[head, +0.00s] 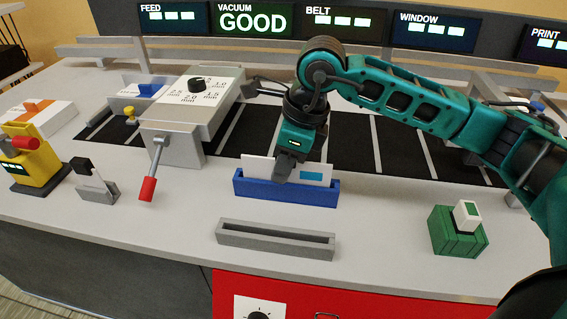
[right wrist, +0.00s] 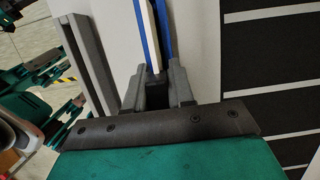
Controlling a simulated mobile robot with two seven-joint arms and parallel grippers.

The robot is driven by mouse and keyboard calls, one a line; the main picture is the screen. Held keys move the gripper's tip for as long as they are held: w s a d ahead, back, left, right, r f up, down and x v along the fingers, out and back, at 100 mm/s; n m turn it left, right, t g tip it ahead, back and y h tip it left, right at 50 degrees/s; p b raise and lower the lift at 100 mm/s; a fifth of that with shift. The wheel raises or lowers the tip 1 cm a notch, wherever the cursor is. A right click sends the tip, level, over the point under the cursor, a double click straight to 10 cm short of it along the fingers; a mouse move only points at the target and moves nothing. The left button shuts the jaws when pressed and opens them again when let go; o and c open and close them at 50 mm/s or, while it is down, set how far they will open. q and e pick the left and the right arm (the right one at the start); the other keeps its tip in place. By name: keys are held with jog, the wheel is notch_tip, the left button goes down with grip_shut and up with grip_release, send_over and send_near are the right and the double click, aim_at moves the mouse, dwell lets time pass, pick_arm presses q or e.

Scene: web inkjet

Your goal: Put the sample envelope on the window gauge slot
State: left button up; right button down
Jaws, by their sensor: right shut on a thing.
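The sample envelope (head: 312,175), white with a light blue patch, stands upright in the slot of a blue holder (head: 290,190). My right gripper (head: 285,168) comes down from above and is shut on the envelope's upper edge. In the right wrist view the gripper fingers (right wrist: 160,85) close near the envelope's white edge (right wrist: 139,45), with the blue holder (right wrist: 167,30) beside it. A long grey slotted block (head: 275,240), which may be the window gauge slot, lies empty in front of the holder.
A grey machine with a black dial (head: 197,84) and a red-handled lever (head: 149,188) stands to the left. The black belt (head: 350,140) runs behind. The counter between holder and green block is clear.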

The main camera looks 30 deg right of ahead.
jog(key=shift+f, duration=0.2)
jog(key=c, duration=1)
grip_release()
jog(key=shift+r, duration=0.1)
jog(key=p+v, duration=0.1)
jog(key=v, duration=1)
jog(key=shift+r, duration=0.3)
jog(key=shift+s+d+r, duration=0.15)
jog(key=shift+r, duration=0.2)
